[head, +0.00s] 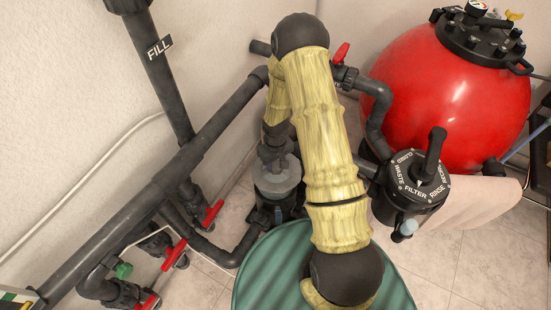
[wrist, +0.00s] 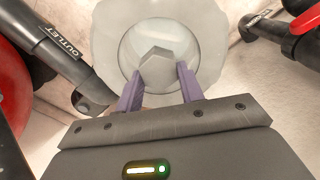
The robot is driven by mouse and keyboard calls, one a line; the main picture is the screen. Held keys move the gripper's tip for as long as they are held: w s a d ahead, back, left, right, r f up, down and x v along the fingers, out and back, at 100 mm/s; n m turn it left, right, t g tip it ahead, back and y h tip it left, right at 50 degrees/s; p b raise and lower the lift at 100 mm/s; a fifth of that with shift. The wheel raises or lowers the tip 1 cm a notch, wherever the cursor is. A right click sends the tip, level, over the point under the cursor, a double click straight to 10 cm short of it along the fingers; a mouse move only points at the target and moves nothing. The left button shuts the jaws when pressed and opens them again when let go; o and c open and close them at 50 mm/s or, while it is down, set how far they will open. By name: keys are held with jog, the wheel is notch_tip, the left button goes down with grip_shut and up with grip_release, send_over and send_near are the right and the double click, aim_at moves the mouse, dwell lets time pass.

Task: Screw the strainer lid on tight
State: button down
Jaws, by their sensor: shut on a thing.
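The strainer lid (head: 268,176) is a pale grey, see-through disc on top of the dark strainer pot (head: 280,196) in the middle of the head view. In the wrist view the lid (wrist: 208,42) is a pale disc with a lobed rim and a raised hexagonal knob (wrist: 155,58) at its middle. My gripper (wrist: 160,74) has its two purple fingers on either side of the knob and is shut on it. In the head view my gripper (head: 272,150) comes down onto the lid from above, and my arm partly hides it. The lid's seating on the pot's rim cannot be told.
A red filter tank (head: 430,90) and its multiport valve (head: 412,190) stand to the right. Dark pipes (head: 165,185) with red-handled valves (head: 172,254) run on the left. A pipe marked OUTLET (wrist: 55,50) passes close to the lid. A green ribbed surface (head: 270,275) lies in front.

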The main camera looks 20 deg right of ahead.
aim_at(275, 171)
jog(key=shift+a, duration=0.1)
jog(key=shift+a+f, duration=0.1)
jog(key=shift+f, duration=0.05)
jog(key=shift+f+b, duration=1.6)
jog(key=shift+f, duration=1.05)
jog(key=shift+p, duration=0.35)
jog(key=shift+f+b, duration=0.85)
jog(key=shift+f, duration=0.65)
